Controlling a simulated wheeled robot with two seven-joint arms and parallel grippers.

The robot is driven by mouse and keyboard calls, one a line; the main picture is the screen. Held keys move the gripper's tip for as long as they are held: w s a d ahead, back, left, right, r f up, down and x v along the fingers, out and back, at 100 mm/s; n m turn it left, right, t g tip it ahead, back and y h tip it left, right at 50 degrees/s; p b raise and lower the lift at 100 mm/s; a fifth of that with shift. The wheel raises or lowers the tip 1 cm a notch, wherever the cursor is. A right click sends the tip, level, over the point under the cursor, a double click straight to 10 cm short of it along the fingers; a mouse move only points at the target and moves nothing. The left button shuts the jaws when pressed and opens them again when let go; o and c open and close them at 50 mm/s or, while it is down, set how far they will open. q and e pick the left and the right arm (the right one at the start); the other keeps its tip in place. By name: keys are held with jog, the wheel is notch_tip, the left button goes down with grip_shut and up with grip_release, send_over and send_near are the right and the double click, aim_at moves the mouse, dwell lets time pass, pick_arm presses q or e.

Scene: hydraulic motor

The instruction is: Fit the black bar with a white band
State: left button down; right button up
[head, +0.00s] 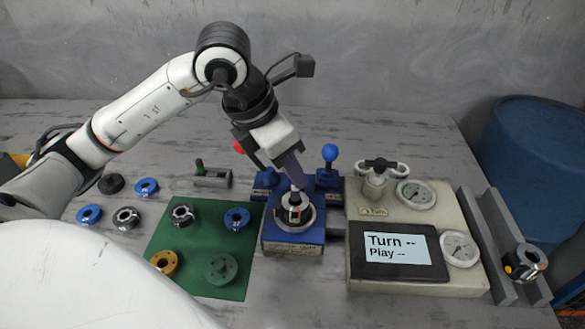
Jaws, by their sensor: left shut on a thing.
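My left gripper (295,186) reaches down from above and is shut on the top of a dark piece, which looks like the black bar with a white band (294,206). The bar stands roughly upright within a round silver and black holder (281,214) on the blue block fixture (294,236). The fingers partly hide the bar's top, and its lower end is hidden in the holder. I cannot tell how deep it sits. My right gripper is not in view.
A green mat (195,276) with several ring parts lies left of the fixture; more rings lie beyond it. A beige panel (470,282) with gauges, a valve and a screen reading "Turn -- Play --" stands right. Blue-knobbed (330,152) and red-knobbed (239,147) levers stand behind the fixture.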

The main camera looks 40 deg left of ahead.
pick_arm(q)
jog(key=shift+f+b, duration=0.45)
dwell(0.7)
jog(key=shift+f+b, duration=0.25)
jog(key=shift+b, duration=0.1)
jog(key=shift+f+b, duration=0.4)
jog(key=shift+b, duration=0.1)
dwell(0.4)
jog(key=c, duration=1.3)
grip_release()
jog(key=shift+r+p, duration=2.25)
jog(key=shift+r, duration=0.85)
